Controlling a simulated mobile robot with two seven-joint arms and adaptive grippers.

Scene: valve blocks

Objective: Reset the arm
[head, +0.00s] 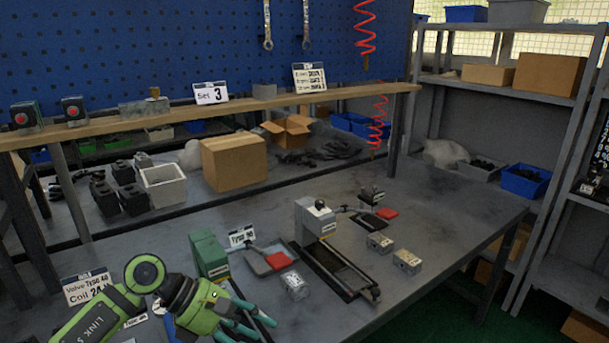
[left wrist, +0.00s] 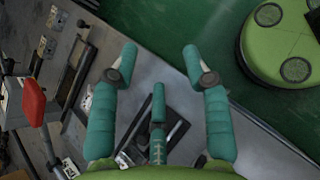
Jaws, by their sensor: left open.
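My left arm comes in at the bottom left of the head view. Its green gripper (head: 250,318) has teal fingers that are apart and empty, over the near edge of the grey table (head: 440,225). In the left wrist view the gripper (left wrist: 160,68) is open, with nothing between its fingers. Two metal valve blocks (head: 380,243) (head: 407,262) sit at the table's right. Another metal block (head: 295,287) lies nearer, right of the gripper. My right gripper is not in view.
A grey-and-black fixture (head: 315,220) stands mid-table. A green device (head: 208,255) stands close behind the gripper. Red-handled parts (head: 278,260) (head: 386,213) lie beside them. A cardboard box (head: 234,162) and dark bins stand behind. The table's right end is clear.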

